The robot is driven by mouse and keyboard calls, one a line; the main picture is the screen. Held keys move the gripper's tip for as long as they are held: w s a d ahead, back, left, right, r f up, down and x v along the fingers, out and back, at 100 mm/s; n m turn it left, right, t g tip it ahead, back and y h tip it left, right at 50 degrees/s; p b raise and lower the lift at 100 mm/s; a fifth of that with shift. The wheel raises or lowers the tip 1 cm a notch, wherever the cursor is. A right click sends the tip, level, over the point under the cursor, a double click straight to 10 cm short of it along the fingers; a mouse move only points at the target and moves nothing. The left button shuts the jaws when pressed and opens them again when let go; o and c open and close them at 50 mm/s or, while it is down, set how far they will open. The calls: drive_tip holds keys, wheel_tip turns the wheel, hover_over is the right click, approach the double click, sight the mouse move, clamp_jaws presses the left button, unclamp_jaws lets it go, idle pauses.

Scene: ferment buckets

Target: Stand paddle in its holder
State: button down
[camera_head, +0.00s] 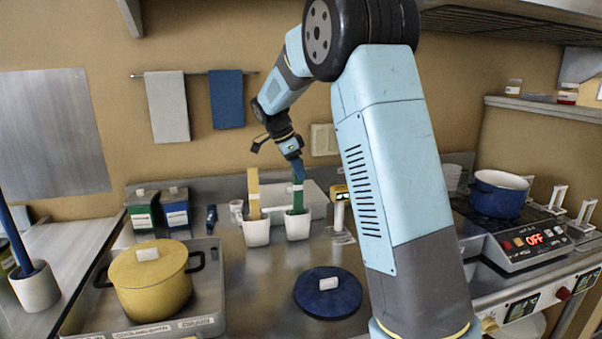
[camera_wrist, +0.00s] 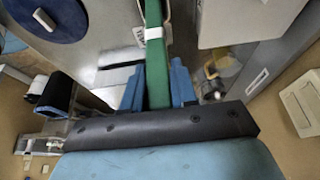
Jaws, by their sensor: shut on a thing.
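My gripper (camera_head: 298,168) is shut on the green paddle (camera_head: 298,198), near its upper end. The paddle has a white band and looks close to upright. In the wrist view, my blue fingers (camera_wrist: 157,88) sit on both sides of the green paddle (camera_wrist: 155,55). In the head view its lower end meets the rim of the right white holder (camera_head: 298,227). I cannot tell how deep it sits inside. A yellow paddle (camera_head: 254,192) stands in the left white holder (camera_head: 257,234). A blue paddle (camera_head: 16,240) leans in a white holder (camera_head: 36,291) at far left.
A yellow pot (camera_head: 150,285) stands on a tray at left front. A blue lid (camera_head: 328,294) lies on the counter before the holders. A white box (camera_head: 315,198) is behind them. A blue pot (camera_head: 498,197) sits on the hob at right. The counter between yellow pot and lid is clear.

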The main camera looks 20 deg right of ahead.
drive_tip(key=shift+f, duration=0.6)
drive_tip(key=c, duration=0.9)
unclamp_jaws()
